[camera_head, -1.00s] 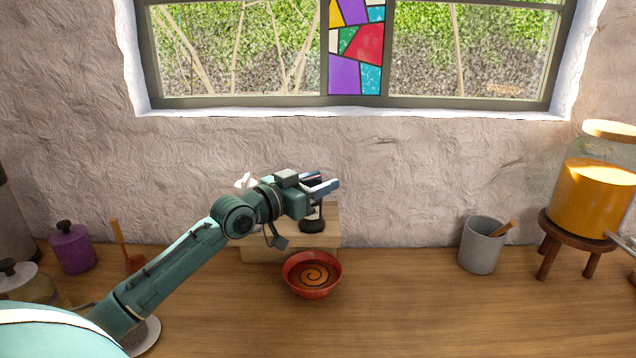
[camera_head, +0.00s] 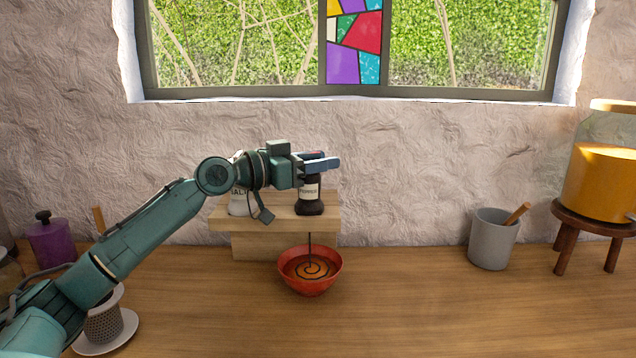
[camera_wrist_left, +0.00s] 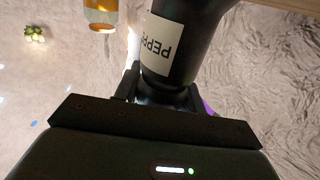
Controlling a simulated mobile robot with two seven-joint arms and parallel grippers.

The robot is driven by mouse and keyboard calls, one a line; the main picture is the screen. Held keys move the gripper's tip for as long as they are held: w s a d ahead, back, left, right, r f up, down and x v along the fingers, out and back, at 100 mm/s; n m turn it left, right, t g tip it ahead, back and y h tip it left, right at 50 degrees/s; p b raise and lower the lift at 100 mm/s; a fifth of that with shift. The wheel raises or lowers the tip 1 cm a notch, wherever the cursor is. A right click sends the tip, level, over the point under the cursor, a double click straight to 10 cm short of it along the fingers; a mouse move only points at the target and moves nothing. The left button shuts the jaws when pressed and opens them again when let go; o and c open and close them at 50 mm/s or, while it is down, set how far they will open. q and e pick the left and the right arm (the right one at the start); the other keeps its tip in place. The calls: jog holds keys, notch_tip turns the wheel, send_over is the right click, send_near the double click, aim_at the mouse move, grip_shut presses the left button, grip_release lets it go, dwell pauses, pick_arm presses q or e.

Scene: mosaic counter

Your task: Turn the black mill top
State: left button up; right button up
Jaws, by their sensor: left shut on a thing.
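The black mill (camera_head: 311,203), with a white PEPPER label, stands on a small wooden shelf (camera_head: 275,224). My left gripper (camera_head: 322,163) comes in from the left, level, with its fingers closed around the mill's top. In the left wrist view the black mill (camera_wrist_left: 205,35) appears upside down, its narrower top between the fingers (camera_wrist_left: 160,95). The top itself is mostly hidden by the fingers. A thin dark line runs from below the mill down to the red bowl (camera_head: 292,284), which holds orange contents with a dark spiral. My right gripper is not in view.
A white salt mill (camera_head: 239,204) stands on the shelf's left, partly behind my arm. A grey cup (camera_head: 490,240) and a jar of orange liquid (camera_head: 600,180) on a stool (camera_head: 590,226) stand at right. A purple jar (camera_head: 48,245) is at left. The counter's centre right is clear.

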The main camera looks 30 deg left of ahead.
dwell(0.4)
pick_arm(q)
jog(key=o, duration=1)
notch_tip(320, 180, up, 10)
jog(key=shift+p, duration=0.9)
